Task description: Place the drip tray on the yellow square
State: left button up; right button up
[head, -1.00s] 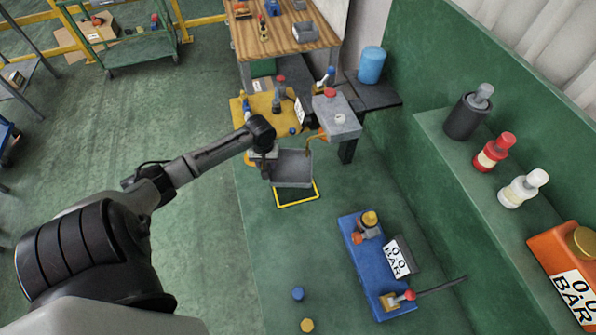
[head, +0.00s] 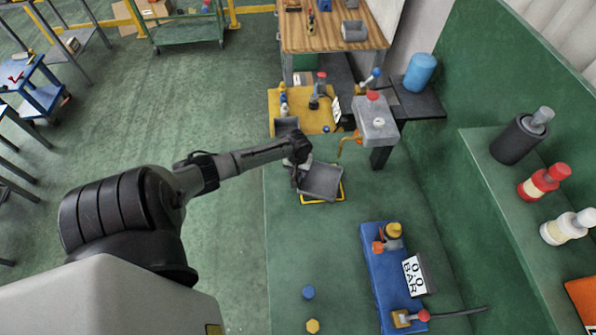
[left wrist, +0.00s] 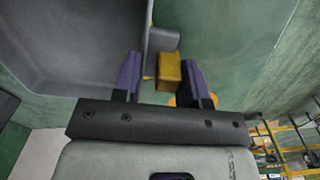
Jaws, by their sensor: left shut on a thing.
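The drip tray (head: 322,181) is a shallow grey tray over the yellow square. I cannot tell whether the tray touches the floor. My left gripper (head: 301,168) is at the tray's left side, shut on it. In the left wrist view, the tray (left wrist: 80,40) fills the upper left, and a yellow block (left wrist: 170,72) shows between the purple fingers of the left gripper (left wrist: 162,80). My right gripper is not in view.
A blue base with a gauge (head: 390,275) stands to the near right.

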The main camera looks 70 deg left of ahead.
pick_arm(q)
jog(key=shift+f, duration=0.2)
jog(key=o, duration=1)
notch_tip(320, 180, up, 12)
jog(key=p, duration=0.1)
jog(key=s+d+f+m, duration=0.2)
jog(key=s+d+m, duration=0.2)
jog(key=d, duration=0.6)
jog(key=s+d+f+m, duration=0.2)
jog(key=s+d+m, duration=0.2)
jog(key=d, duration=0.6)
jog(key=s+d+r+m+t, duration=0.1)
jog(key=s+d+r+m, duration=0.1)
jog(key=d, duration=0.4)
jog(key=s+d+r+m+t, duration=0.2)
jog(key=s+d+r, duration=0.3)
jog(key=d+r, duration=0.1)
jog(key=shift+t, duration=0.3)
